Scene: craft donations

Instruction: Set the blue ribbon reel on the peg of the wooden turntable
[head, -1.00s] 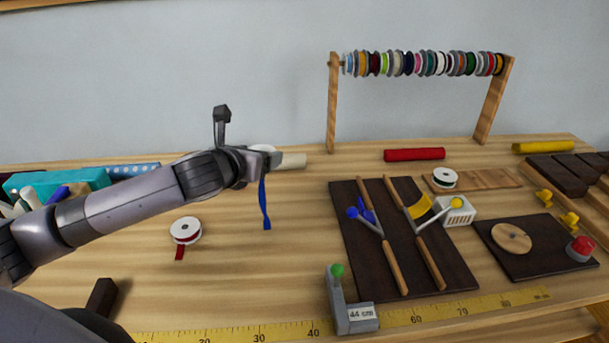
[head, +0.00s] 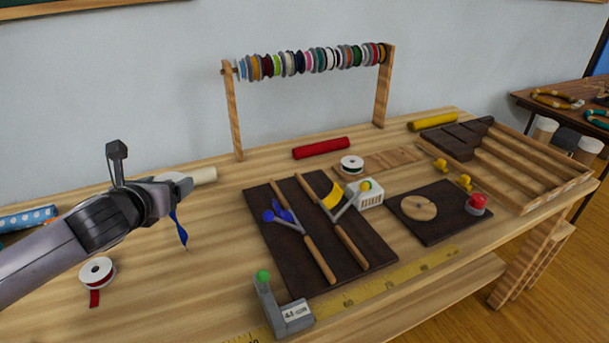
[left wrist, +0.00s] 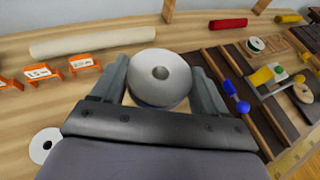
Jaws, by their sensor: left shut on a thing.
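My left gripper (head: 178,186) is shut on the blue ribbon reel, a white spool whose blue ribbon tail (head: 179,230) hangs down over the table's left part. In the left wrist view the reel (left wrist: 160,78) sits between both fingers, its round face and centre hole showing. In the head view the gripper mostly hides the spool. The wooden turntable (head: 418,207) is a pale disc on a dark board (head: 440,232) at the right, well apart from the reel. Its peg is too small to make out clearly. My right gripper is not in view.
A red button (head: 477,203), white box (head: 370,196) and grey tape stand (head: 268,298) stand nearby. A white reel with red ribbon (head: 97,271) lies front left.

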